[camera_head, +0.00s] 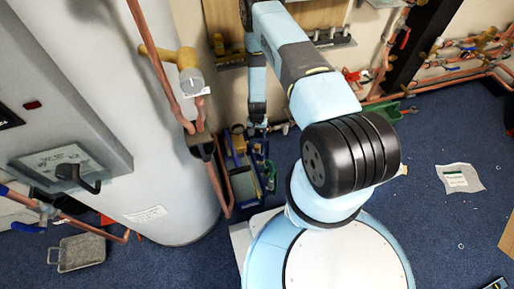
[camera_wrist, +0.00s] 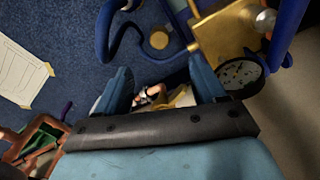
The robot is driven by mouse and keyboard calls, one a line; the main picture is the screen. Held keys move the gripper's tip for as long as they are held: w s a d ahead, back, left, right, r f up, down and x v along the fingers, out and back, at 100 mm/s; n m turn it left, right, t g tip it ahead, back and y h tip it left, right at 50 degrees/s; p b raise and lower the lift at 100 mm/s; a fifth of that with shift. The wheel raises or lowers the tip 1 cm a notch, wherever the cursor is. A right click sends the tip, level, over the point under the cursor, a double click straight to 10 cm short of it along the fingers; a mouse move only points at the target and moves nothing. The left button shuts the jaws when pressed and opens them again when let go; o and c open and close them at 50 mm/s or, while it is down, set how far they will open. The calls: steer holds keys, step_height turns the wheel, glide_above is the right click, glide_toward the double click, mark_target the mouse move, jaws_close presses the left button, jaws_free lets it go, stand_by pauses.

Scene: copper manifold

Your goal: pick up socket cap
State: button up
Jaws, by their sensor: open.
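My gripper (camera_wrist: 161,72) is open in the wrist view, its two blue fingers apart. In the head view its end (camera_head: 257,112) points down over the floor behind the column of copper pipe. Between the fingers, lower down, lie small white, copper and yellow pieces (camera_wrist: 152,95), partly hidden by the gripper body. A round brass-coloured piece (camera_wrist: 159,40) lies beyond the fingertips on the blue carpet, beside a curved blue tube. I cannot tell which of these, if any, is the socket cap. Nothing is seen clamped in the fingers.
A blue tool tray (camera_head: 243,172) is near my gripper. A white tank (camera_head: 150,150) with copper pipes (camera_head: 160,70) stands left. Blue carpet at right is mostly clear.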

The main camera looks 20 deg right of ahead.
glide_above(257, 146)
step_height(257, 146, down, 7)
steer(key=shift+s+a+f, duration=0.1)
steer(key=shift+a, duration=0.05)
steer(key=shift+d+f, duration=0.2)
steer(key=shift+f, duration=2.35)
steer(key=c, duration=1.2)
